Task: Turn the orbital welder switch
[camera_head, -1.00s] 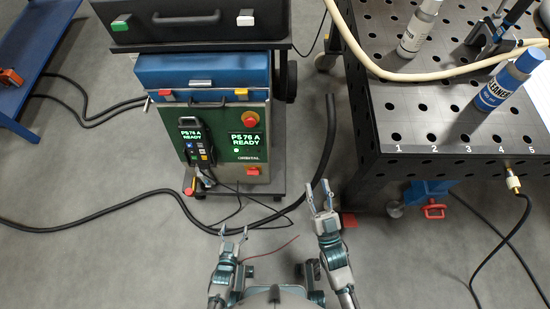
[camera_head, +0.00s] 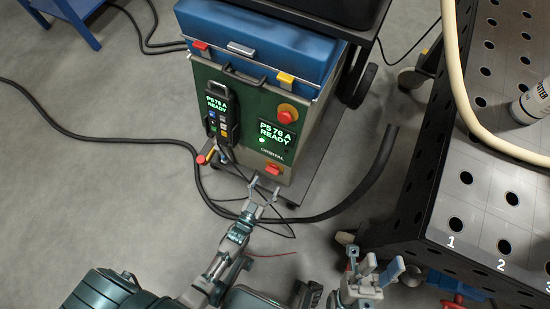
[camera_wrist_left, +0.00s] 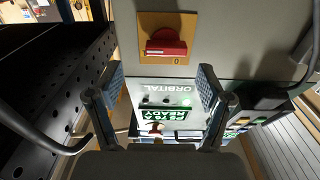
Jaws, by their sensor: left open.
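The green and grey orbital welder (camera_head: 235,150) stands left of the perforated table. Its red switch (camera_head: 273,168) sits low on the front, below the ORBITAL lettering. In the left wrist view the picture is upside down, and the red switch (camera_wrist_left: 166,46) shows on an orange plate, with its bar across the picture. My left gripper (camera_head: 264,189) is open and empty, just in front of and below the switch, apart from it. Its fingers (camera_wrist_left: 158,90) frame the lettering and screen in the wrist view. My right gripper (camera_head: 373,262) is open and empty near the table corner.
A round red button (camera_head: 287,113) and a handheld pendant (camera_head: 218,112) are on the welder's front. A blue case (camera_head: 255,45) lies on top. A black hose (camera_head: 372,175) curves across the floor beside the perforated table (camera_head: 475,205). Thin cables hang below the panel.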

